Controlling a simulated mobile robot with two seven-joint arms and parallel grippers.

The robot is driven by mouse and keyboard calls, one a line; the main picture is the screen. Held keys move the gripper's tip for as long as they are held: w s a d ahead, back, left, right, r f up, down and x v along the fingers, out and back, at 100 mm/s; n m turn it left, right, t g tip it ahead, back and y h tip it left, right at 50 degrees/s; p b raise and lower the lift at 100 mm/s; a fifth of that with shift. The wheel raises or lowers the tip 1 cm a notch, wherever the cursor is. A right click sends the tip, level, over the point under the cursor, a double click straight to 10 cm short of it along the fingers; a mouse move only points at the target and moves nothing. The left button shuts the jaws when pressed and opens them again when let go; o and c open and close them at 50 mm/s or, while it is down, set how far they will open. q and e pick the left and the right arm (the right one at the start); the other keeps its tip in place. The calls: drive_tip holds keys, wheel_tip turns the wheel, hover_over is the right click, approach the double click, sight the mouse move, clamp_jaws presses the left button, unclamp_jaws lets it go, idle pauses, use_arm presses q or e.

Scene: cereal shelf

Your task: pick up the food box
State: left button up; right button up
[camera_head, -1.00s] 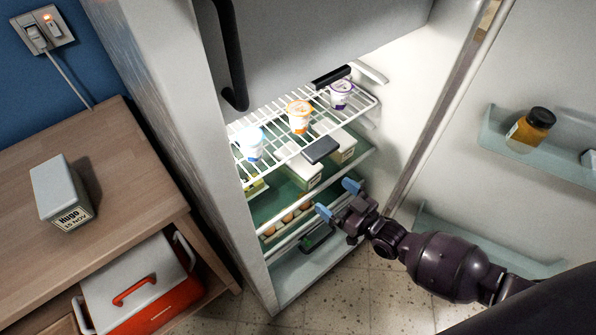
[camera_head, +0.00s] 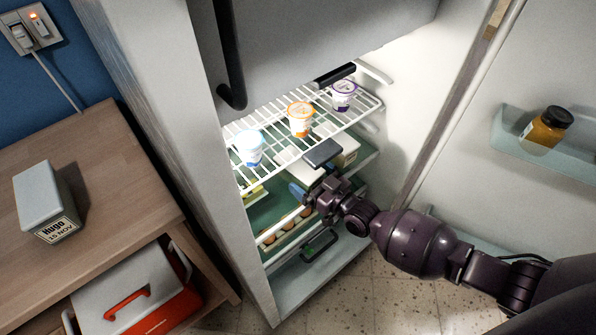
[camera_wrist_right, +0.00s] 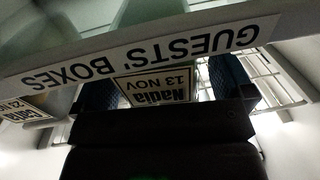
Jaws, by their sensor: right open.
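A food box labelled "Nadia 13 NOV" (camera_wrist_right: 155,86) shows upside down between the fingers in the right wrist view. In the head view, white-lidded boxes stand on the fridge's middle shelf; one (camera_head: 297,166) is partly hidden by the wire rack and my gripper, another (camera_head: 347,152) is to its right. My right gripper (camera_head: 312,187) is open at the front of that shelf. Its fingers (camera_wrist_right: 165,90) appear on either side of the Nadia box; contact cannot be told. Another labelled box (camera_wrist_right: 22,112) is partly visible at the left. My left gripper is not in view.
A "GUESTS' BOXES" strip (camera_wrist_right: 140,55) crosses the wrist view. Eggs (camera_head: 270,240) lie below. A "Hugo" box (camera_head: 45,205) stands on the wooden counter. The fridge door is open.

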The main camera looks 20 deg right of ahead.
drive_tip(key=shift+w+a, duration=0.2)
drive_tip(key=shift+w, duration=0.2)
drive_tip(key=shift+r, duration=0.1)
drive_tip(key=c, duration=1.2)
